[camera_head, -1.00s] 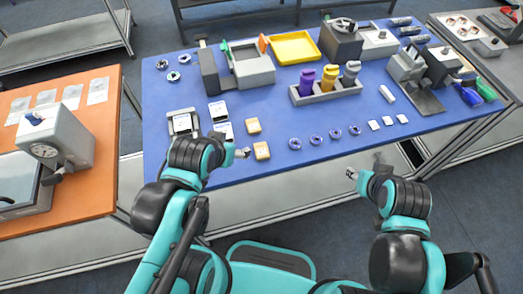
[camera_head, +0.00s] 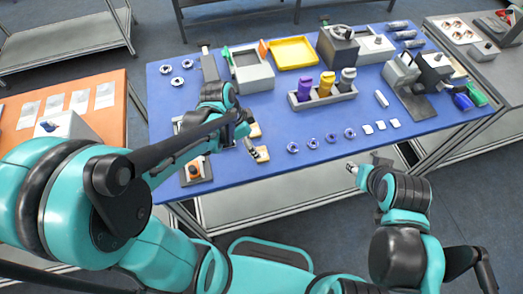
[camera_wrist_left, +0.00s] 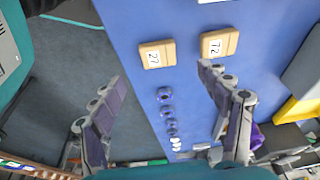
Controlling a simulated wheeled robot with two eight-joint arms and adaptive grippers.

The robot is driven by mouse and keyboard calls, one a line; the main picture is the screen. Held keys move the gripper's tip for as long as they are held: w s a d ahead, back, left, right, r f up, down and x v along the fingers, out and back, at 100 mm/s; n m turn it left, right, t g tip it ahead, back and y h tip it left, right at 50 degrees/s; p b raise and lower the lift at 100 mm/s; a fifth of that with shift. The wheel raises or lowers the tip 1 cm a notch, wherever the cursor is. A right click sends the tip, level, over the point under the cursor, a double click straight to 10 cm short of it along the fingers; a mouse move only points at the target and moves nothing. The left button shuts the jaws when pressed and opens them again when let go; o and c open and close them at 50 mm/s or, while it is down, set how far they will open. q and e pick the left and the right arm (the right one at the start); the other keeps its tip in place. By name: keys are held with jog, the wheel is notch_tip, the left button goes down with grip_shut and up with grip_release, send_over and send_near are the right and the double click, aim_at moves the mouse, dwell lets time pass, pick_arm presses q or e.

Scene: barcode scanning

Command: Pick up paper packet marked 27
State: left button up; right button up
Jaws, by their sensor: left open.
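The paper packet marked 27 (camera_wrist_left: 157,54) lies flat on the blue table near its front edge, tan with a white label. A similar packet marked 72 (camera_wrist_left: 216,44) lies beside it, farther from that edge. In the head view, the near packet (camera_head: 262,154) is partly covered by my left gripper (camera_head: 254,146). My left gripper (camera_wrist_left: 158,80) is open and empty, and in its wrist view packet 27 shows beyond and between the fingertips. My right gripper (camera_head: 352,167) is off the table's front edge; its fingers are too small to read.
Several blue-white rings (camera_head: 315,142) and small white pieces (camera_head: 381,125) lie right of the packets. A grey holder with bottles (camera_head: 322,94), a yellow tray (camera_head: 294,53) and grey devices stand farther back.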

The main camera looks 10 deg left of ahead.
aim_at(262, 153)
pick_arm(q)
jog(key=shift+m, duration=0.4)
jog(key=b+x, duration=0.1)
jog(key=x, duration=0.3)
jog(key=b+x, duration=0.2)
jog(key=x, duration=0.2)
jog(key=shift+d+f, duration=0.15)
jog(key=shift+d, duration=0.15)
jog(key=c, duration=1.3)
